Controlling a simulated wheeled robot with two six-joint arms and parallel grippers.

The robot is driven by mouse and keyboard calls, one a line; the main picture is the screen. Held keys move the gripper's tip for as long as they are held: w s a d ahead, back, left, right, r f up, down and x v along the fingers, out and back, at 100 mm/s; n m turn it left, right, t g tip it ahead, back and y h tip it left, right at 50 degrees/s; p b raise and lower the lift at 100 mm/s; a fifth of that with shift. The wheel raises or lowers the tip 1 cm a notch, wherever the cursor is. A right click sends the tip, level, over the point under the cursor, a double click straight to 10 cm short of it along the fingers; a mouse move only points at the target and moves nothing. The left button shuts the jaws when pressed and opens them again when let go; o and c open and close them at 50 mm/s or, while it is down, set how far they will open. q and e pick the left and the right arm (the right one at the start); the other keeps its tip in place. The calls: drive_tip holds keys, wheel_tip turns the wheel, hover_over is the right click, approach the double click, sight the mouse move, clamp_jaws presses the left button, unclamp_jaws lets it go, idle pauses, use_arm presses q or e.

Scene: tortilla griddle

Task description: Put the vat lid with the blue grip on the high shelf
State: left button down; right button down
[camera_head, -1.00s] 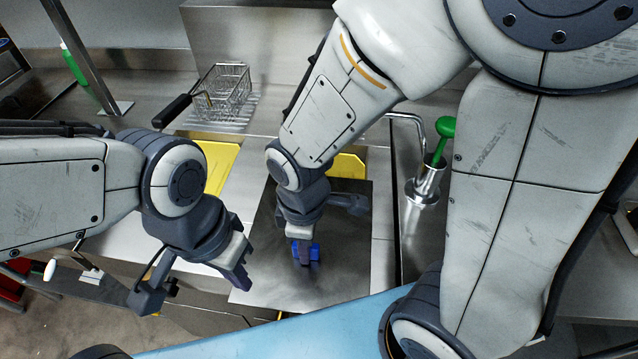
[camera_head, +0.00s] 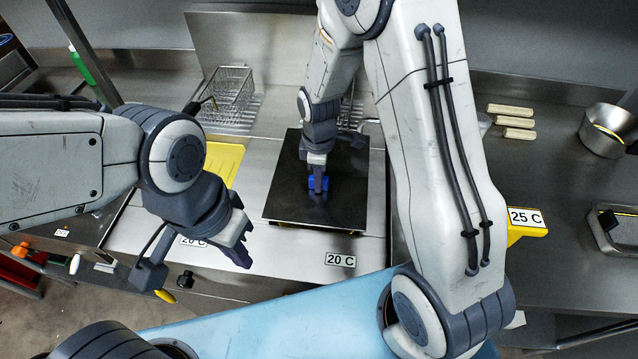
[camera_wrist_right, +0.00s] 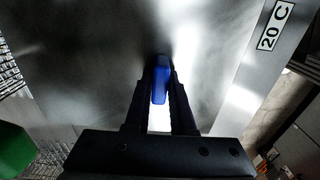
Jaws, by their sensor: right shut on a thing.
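The vat lid (camera_head: 290,195) is a dark, flat, square metal plate with an upright blue grip (camera_head: 311,184) at its middle. My right gripper (camera_head: 318,186) points down and is shut on the blue grip. In the right wrist view the two black fingers press on both sides of the blue grip (camera_wrist_right: 160,82), and the lid (camera_wrist_right: 90,70) fills most of the picture. I cannot tell how high the lid is above the counter. My left gripper (camera_head: 240,245) hangs left of the lid, empty; its finger gap is unclear. I cannot make out the high shelf.
A wire basket (camera_head: 230,95) stands behind, left of my right arm. A yellow panel (camera_head: 222,160) lies left of the lid. A "20 C" label (camera_head: 340,260) is in front. Pale blocks (camera_head: 512,122), a pot (camera_head: 603,130) and a tray (camera_head: 615,230) stand on the right counter.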

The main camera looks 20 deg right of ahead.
wheel_tip(320, 180, down, 3)
drive_tip(key=shift+r+p, duration=0.1)
drive_tip(key=shift+p, duration=0.4)
drive_tip(key=shift+f, duration=0.3)
drive_tip(key=shift+f, duration=0.15)
drive_tip(key=c, duration=0.8)
unclamp_jaws()
drive_tip(key=shift+o, duration=0.2)
